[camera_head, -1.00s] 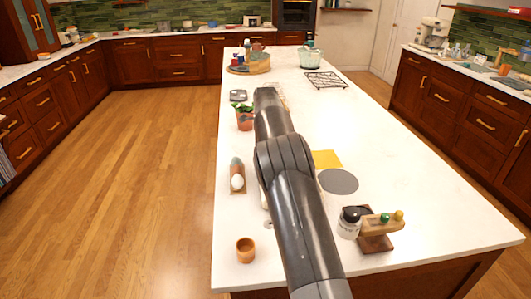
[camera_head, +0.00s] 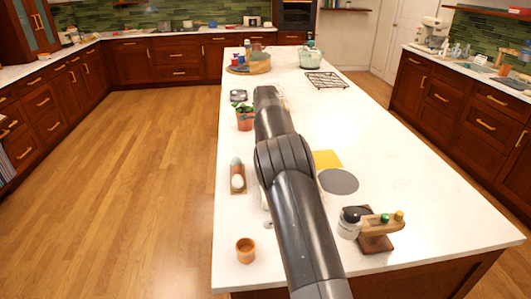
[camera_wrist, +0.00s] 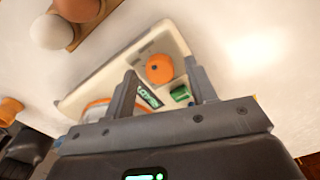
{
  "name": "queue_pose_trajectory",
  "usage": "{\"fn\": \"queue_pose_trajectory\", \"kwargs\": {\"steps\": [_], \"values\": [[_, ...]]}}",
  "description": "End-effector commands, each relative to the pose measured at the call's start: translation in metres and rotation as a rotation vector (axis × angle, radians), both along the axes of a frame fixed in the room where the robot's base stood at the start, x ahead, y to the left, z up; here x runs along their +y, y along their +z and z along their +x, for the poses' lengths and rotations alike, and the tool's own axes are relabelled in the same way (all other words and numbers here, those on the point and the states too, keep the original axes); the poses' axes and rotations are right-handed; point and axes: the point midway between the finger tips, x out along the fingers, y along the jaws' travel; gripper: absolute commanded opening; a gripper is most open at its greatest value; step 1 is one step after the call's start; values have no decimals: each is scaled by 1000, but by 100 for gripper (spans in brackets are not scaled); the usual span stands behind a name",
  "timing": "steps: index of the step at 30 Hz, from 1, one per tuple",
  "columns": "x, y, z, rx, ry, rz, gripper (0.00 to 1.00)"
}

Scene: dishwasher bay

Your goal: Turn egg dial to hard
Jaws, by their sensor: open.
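In the wrist view a cream tray-like unit (camera_wrist: 92,97) lies on the white counter. A round orange knob (camera_wrist: 160,68) with a small dark mark sits on it, which I take to be the egg dial. The dial's setting is not readable. In the head view my arm hides the gripper and the unit.
A wooden holder with a white egg (camera_wrist: 50,32) and a brown egg (camera_wrist: 77,8) lies beside the unit. On the island are an orange cup (camera_head: 245,250), a potted plant (camera_head: 244,119), a grey disc (camera_head: 338,181) and a wooden stand (camera_head: 376,242). The island's right side is mostly clear.

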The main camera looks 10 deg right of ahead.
Motion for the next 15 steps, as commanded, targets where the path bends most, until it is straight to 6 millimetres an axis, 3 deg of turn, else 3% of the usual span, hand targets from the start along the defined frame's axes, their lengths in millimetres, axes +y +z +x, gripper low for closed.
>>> {"fn": "queue_pose_trajectory", "kwargs": {"steps": [12,15], "values": [[-1,78,1,-4,0,0,51],[0,89,1,-3,0,0,51]]}}
